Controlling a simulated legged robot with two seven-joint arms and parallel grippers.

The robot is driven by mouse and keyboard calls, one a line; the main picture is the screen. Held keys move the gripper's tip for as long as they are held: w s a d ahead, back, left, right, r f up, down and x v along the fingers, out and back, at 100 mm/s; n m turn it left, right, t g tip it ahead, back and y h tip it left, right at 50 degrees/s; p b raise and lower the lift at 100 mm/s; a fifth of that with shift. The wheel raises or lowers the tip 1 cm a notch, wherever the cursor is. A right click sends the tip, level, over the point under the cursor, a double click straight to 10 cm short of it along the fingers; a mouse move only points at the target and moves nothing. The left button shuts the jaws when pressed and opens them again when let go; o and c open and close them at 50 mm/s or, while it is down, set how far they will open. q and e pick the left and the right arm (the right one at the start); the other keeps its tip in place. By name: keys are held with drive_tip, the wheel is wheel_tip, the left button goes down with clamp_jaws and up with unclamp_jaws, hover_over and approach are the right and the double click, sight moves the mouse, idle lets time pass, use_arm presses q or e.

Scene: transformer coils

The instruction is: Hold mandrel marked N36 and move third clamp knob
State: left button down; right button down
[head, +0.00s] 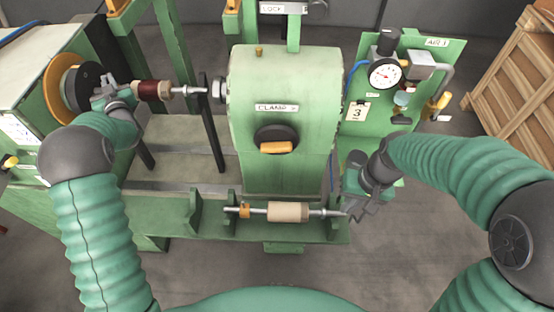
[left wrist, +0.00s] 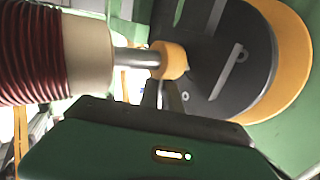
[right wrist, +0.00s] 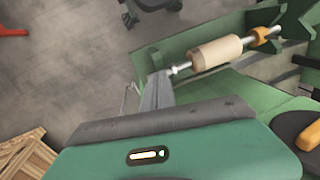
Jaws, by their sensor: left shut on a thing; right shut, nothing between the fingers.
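A mandrel with a dark red coil (head: 152,90) lies between the faceplate (head: 88,86) and the tailstock spindle (head: 217,90). My left gripper (head: 112,92) is shut on its faceplate end. In the left wrist view the red winding (left wrist: 28,52), a bare shaft and an orange collar (left wrist: 169,60) show; the fingers meet the shaft near that collar. A black clamp knob with an orange bar (head: 276,147) sits under a CLAMP label on the green housing. My right gripper (head: 350,208) is shut and empty, close to the spare mandrel's right end. No N36 mark is legible.
A spare mandrel with a bare tan core (head: 288,212) rests in the front cradle (head: 193,212); it also shows in the right wrist view (right wrist: 215,53). A gauge panel (head: 425,60) with a "3" tag (head: 357,112) stands right of the housing. A wooden crate (head: 515,80) is far right.

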sight(276, 141)
use_arm(q)
drive_tip(key=shift+r, duration=0.1)
drive_tip(key=shift+w+d, duration=0.15)
use_arm(e)
drive_tip(key=w+a+r+m+y, duration=0.1)
drive_tip(key=w+r+m+y, duration=0.2)
drive_tip(key=w+m+y, duration=0.4)
drive_tip(key=w+a+r+m+y, duration=0.2)
drive_tip(key=w+r+m+y, duration=0.15)
drive_tip(key=m, duration=0.55)
drive_tip(key=a, duration=0.9)
drive_tip(key=shift+w+m, duration=0.3)
drive_tip(key=shift+w, duration=0.1)
